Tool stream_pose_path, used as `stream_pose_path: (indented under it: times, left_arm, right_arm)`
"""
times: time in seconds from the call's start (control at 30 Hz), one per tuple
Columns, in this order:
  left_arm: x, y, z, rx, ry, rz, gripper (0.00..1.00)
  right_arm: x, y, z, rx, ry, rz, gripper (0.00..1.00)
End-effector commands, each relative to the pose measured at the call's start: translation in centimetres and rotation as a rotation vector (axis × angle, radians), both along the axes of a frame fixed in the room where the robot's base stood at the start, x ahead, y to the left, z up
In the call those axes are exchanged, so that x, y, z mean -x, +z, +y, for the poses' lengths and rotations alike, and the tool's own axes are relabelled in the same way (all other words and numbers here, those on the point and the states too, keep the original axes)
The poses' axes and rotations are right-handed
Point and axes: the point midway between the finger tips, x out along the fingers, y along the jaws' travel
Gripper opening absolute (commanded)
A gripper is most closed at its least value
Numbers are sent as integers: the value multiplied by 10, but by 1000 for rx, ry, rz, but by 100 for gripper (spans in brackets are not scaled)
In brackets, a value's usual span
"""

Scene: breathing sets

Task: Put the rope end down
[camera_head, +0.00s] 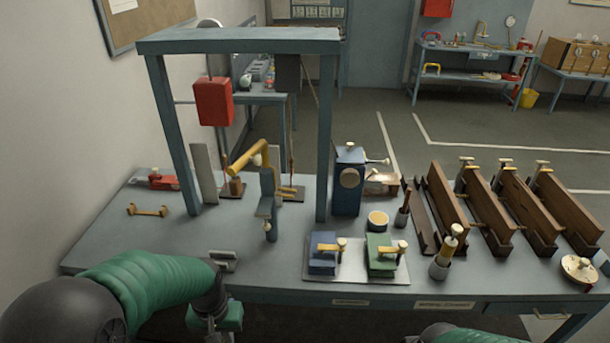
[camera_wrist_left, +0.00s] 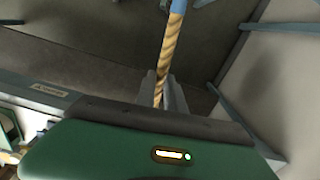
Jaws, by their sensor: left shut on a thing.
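My left gripper (camera_head: 213,322) is low at the front edge of the workbench, left of centre in the head view. In the left wrist view my left gripper (camera_wrist_left: 161,92) is shut on a tan twisted rope (camera_wrist_left: 169,50). The rope runs up from between the fingers to a blue part (camera_wrist_left: 178,6) at the top of that view. The held rope cannot be made out in the head view. Only a green piece of my right arm shows at the bottom edge; its gripper is out of view.
The workbench (camera_head: 110,235) carries a blue-grey frame (camera_head: 328,130) with a red block (camera_head: 213,102) hanging in it. A tray (camera_head: 355,272) with a blue and a green clamp device stands at the front. Wooden racks (camera_head: 490,215) fill the right. The bench's left front is mostly clear.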

Motion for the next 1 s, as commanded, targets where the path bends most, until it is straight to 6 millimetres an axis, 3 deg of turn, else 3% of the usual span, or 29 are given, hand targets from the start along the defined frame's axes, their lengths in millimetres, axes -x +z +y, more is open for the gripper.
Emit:
stream_pose_path:
  times: [0.1, 0.27, 0.37, 0.7, 0.87, 1.0]
  left_arm:
    - [7, -2, 9, 0, -42, 1, 0]
    - [6, 0, 1, 0, -80, 0, 0]
    - [6, 5, -19, 2, -176, -3, 0]
    - [9, 29, -116, 4, -645, -2, 0]
    - [9, 33, -134, 4, -736, -1, 0]
    - [9, 33, -136, 4, -746, 0, 0]
  right_arm:
    - [0, 0, 0, 0, 0, 0, 41]
    - [0, 0, 0, 0, 0, 0, 41]
    - [0, 0, 0, 0, 0, 0, 41]
    - [0, 0, 0, 0, 0, 0, 41]
    - [-1, 1, 1, 2, 13, 0, 40]
    - [-24, 10, 12, 40, 204, 16, 40]
